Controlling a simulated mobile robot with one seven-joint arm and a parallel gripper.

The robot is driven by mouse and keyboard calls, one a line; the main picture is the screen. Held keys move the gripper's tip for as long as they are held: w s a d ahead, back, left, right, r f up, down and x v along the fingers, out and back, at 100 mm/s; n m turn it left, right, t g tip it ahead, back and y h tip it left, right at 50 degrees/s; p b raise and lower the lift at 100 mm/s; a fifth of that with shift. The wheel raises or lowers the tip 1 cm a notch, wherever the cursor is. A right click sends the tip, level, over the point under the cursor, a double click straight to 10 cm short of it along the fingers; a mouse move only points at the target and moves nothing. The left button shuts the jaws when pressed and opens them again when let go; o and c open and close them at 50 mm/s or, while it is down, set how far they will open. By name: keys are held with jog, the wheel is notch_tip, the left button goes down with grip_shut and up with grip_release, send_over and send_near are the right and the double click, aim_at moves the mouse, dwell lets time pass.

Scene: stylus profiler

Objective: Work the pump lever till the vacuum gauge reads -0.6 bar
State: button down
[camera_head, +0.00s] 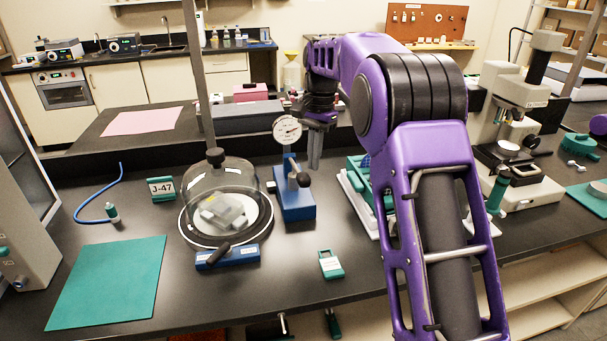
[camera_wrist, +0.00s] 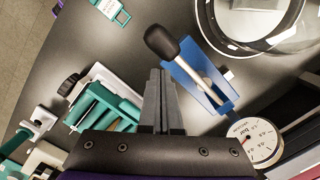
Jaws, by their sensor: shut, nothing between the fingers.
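The blue pump (camera_head: 293,203) stands on the dark bench beside the glass bell jar (camera_head: 200,180). Its lever ends in a black knob (camera_head: 303,179); the knob (camera_wrist: 162,41) and pale lever rod (camera_wrist: 195,73) also show in the wrist view. The round white vacuum gauge (camera_head: 287,130) sits on a post at the pump's rear; its dial (camera_wrist: 255,142) is partly visible in the wrist view, but the needle reading is too small to tell. My gripper (camera_head: 314,165) is shut and empty, just right of the pump. In the wrist view its fingers (camera_wrist: 160,75) are apart from the lever.
A blue block with a black handle (camera_head: 227,256) lies before the jar. A teal tag (camera_head: 330,264) lies in front of the pump. Teal-and-white equipment (camera_head: 355,195) stands right of my gripper. A teal mat (camera_head: 108,282) and blue tube (camera_head: 87,218) lie at left.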

notch_tip(320, 180, up, 10)
jog(key=shift+w+d+f, duration=0.2)
jog(key=shift+w+d, duration=0.1)
jog(key=shift+w, duration=0.05)
jog(key=shift+f, duration=0.1)
dwell(0.5)
